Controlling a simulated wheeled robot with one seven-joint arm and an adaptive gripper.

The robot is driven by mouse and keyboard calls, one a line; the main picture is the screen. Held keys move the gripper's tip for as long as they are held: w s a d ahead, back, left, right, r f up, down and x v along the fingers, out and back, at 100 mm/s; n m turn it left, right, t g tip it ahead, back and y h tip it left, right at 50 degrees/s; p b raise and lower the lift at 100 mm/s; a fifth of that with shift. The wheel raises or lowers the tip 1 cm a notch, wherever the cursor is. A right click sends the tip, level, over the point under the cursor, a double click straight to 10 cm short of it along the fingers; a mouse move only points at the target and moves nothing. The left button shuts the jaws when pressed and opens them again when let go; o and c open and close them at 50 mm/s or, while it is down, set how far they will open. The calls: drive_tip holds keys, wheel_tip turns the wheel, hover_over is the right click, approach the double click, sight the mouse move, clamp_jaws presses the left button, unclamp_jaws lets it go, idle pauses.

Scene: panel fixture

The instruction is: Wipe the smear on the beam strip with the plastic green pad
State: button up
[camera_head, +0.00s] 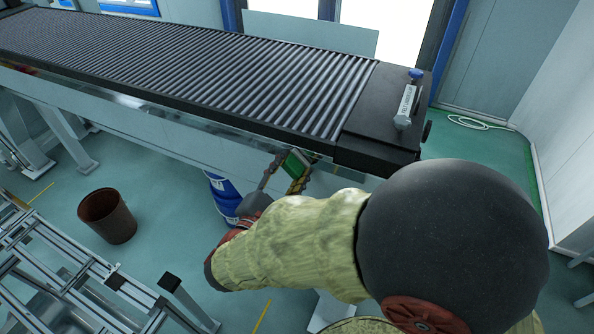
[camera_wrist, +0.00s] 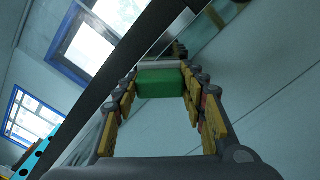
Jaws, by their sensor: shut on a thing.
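The green pad (camera_head: 297,163) is between the fingers of my gripper (camera_head: 291,168), just below the side of the roller conveyor. In the wrist view the green pad (camera_wrist: 160,84) sits between the yellow-lined fingers of my gripper (camera_wrist: 162,88), with a pale layer along its far edge. A shiny beam strip (camera_head: 190,120) runs along the conveyor's near side, below the black rail. It also shows in the wrist view as a reflective band (camera_wrist: 167,37) running diagonally. I cannot tell whether the pad touches the strip.
The roller conveyor (camera_head: 220,70) spans the upper left, with a black end plate (camera_head: 385,118). A blue drum (camera_head: 224,195) stands beneath it. A brown bin (camera_head: 107,216) and a metal frame (camera_head: 75,270) stand at left. Green floor between them is open.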

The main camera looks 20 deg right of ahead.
drive_tip(key=shift+w+a+b, duration=0.7)
drive_tip(key=shift+w+a, duration=3.2)
drive_tip(key=shift+v, duration=2.9)
drive_tip(key=shift+s, duration=0.1)
drive_tip(key=shift+v, duration=1.45)
